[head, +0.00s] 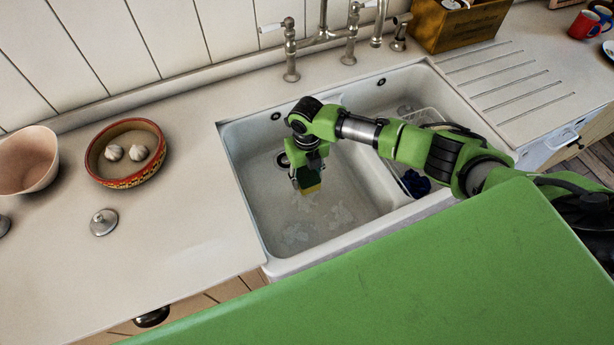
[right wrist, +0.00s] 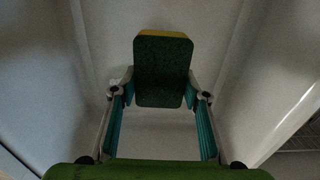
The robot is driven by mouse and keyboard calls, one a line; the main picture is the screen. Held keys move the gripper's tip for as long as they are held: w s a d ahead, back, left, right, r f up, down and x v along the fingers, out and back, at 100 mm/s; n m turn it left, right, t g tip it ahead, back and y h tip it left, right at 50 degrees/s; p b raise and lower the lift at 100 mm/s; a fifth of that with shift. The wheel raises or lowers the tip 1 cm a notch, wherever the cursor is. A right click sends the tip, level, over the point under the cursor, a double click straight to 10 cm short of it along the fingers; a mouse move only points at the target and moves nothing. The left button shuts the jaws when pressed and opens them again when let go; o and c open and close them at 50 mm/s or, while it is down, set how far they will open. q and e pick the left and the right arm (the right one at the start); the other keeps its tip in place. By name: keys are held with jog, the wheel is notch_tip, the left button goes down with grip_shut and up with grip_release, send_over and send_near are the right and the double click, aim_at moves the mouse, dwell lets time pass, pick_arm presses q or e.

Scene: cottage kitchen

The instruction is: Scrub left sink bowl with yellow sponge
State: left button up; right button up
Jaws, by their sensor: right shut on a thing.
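The double sink has a left bowl (head: 262,215) with whitish foamy patches (head: 330,218) on its floor. My right gripper (head: 309,182) reaches down into the left bowl from the right. It is shut on the yellow sponge (head: 313,189), which has a dark green scouring side. In the right wrist view the sponge (right wrist: 163,72) sits between the two fingers (right wrist: 160,95), green side toward the camera and a yellow edge at the top. The sponge is low in the bowl; I cannot tell whether it touches the floor. My left gripper is out of view.
The right bowl (head: 405,85) holds a wire rack (head: 428,117) and a dark blue item (head: 415,183). Taps (head: 290,50) stand behind the sink. A bowl with garlic (head: 126,153), a pink bowl (head: 28,160) and a metal plug-like piece (head: 103,222) sit on the left counter.

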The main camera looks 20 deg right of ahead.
notch_tip(320, 180, up, 8)
jog(key=p, duration=0.6)
jog(key=shift+r, duration=0.25)
jog(key=shift+r+p, duration=0.3)
jog(key=shift+r, duration=0.25)
jog(key=shift+w, duration=0.1)
